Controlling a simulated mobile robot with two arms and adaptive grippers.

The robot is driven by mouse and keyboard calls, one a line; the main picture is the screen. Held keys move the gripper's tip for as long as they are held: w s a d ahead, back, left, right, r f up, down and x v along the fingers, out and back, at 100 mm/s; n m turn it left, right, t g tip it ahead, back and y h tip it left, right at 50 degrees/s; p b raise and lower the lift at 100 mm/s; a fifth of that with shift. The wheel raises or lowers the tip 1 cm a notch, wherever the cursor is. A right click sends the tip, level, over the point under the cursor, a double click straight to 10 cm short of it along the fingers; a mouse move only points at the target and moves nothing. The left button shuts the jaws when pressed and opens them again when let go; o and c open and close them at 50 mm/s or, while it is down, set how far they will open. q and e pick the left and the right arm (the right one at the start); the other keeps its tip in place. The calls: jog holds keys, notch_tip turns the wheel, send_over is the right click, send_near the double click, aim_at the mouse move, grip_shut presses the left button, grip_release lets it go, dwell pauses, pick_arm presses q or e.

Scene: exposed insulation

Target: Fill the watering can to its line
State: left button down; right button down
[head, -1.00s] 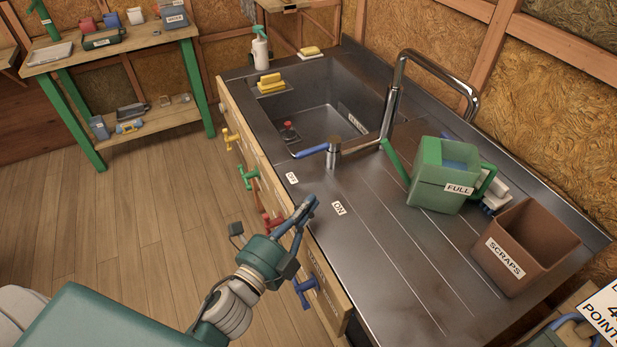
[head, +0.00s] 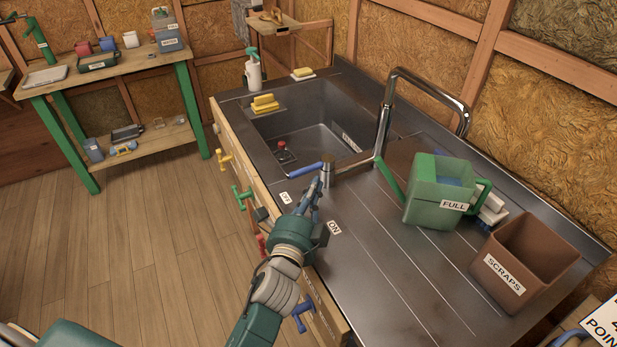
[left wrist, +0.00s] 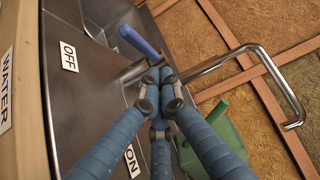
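The green watering can (head: 425,207) stands on the steel counter right of the sink, its spout pointing left. It bears a FULL label (head: 453,205), and something blue shows inside. The tall tap (head: 385,125) arches behind it. The tap's blue lever (head: 305,170) points left, nearer the OFF label (head: 285,198) than the ON label (head: 334,228). My left gripper (head: 319,186) is beside the lever's base, fingertips together and empty. The lever (left wrist: 140,42) is just beyond the fingertips in the left wrist view.
A brown SCRAPS bin (head: 520,265) stands right of the can. The sink (head: 310,125) holds a red-topped item, with yellow sponges (head: 264,103) and a spray bottle (head: 253,72) near its rim. Coloured handles stick out along the front. Counter before the can is clear.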

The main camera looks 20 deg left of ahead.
aim_at(311, 169)
pick_arm(q)
jog(key=shift+w+a, duration=0.85)
jog(key=shift+a, duration=0.2)
jog(key=shift+w+a+p, duration=0.2)
jog(key=shift+a+p, duration=0.15)
jog(key=shift+p, duration=0.05)
